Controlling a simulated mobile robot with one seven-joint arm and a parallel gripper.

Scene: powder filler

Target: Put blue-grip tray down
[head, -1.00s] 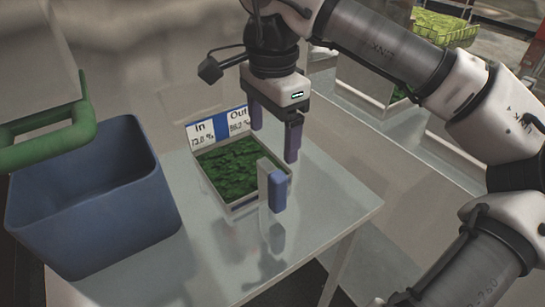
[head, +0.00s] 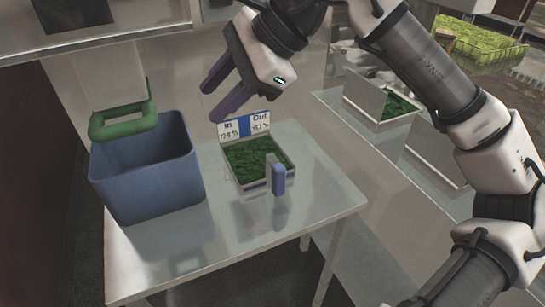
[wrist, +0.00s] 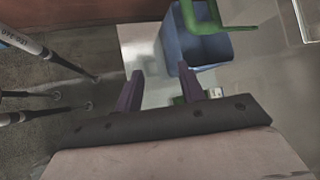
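The blue-grip tray (head: 246,181) rests on the metal table. It is a shallow metal tray full of green leafy matter, with a blue grip (head: 279,181) standing at its front right side and an "In / Out" label at its back. My gripper (head: 210,106) is open and empty, raised above and behind the tray, with its purple fingers pointing down and left. The wrist view shows the two fingers (wrist: 158,92) apart with nothing between them. A small part of the tray shows beside the right finger there.
A blue bin (head: 150,180) stands on the table left of the tray, with a green handle-like bar (head: 124,121) above it. The front of the metal table (head: 230,242) is clear. More trays of green matter (head: 398,106) stand on a counter at the right.

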